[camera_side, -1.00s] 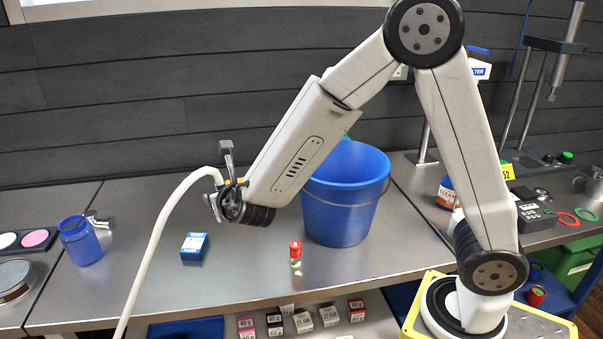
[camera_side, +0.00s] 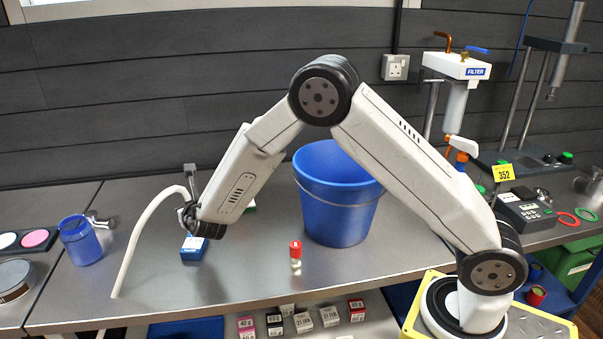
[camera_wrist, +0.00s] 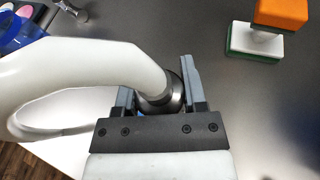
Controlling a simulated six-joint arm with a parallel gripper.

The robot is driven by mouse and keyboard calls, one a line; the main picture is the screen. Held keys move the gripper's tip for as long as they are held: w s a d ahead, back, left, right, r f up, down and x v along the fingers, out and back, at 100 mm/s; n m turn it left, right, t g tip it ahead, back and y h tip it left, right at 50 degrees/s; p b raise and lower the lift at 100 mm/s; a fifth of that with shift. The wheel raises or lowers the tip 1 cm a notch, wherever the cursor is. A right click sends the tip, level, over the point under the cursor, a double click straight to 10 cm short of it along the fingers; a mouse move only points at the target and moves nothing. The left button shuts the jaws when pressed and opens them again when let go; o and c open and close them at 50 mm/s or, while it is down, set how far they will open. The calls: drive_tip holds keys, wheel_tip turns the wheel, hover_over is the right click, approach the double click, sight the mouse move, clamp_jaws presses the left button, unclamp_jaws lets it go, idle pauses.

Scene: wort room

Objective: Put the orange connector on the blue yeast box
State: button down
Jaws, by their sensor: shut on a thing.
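My gripper (camera_side: 188,222) is low over the bench, right at the blue yeast box (camera_side: 193,250), whose upper part it partly hides in the side view. In the wrist view my gripper (camera_wrist: 157,88) is shut on the dark collared end of a thick white hose (camera_wrist: 85,62). I see no orange on this end; its tip is hidden. An orange block (camera_wrist: 282,12) rests on a white and green block (camera_wrist: 256,42) at top right of the wrist view. I cannot tell whether it is the orange connector. In the side view my arm hides the orange block.
A big blue bucket (camera_side: 338,200) stands right of my gripper. A small red-capped vial (camera_side: 295,254) stands in front of it. A blue jar (camera_side: 80,241) is at the left. The bench between vial and yeast box is clear.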

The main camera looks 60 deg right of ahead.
drive_tip(key=shift+w+f, duration=0.5)
drive_tip(key=shift+w+f, duration=0.25)
drive_tip(key=shift+f, duration=1.55)
drive_tip(key=shift+f, duration=0.2)
drive_tip(key=shift+c, duration=0.7)
unclamp_jaws()
drive_tip(key=shift+r, duration=0.15)
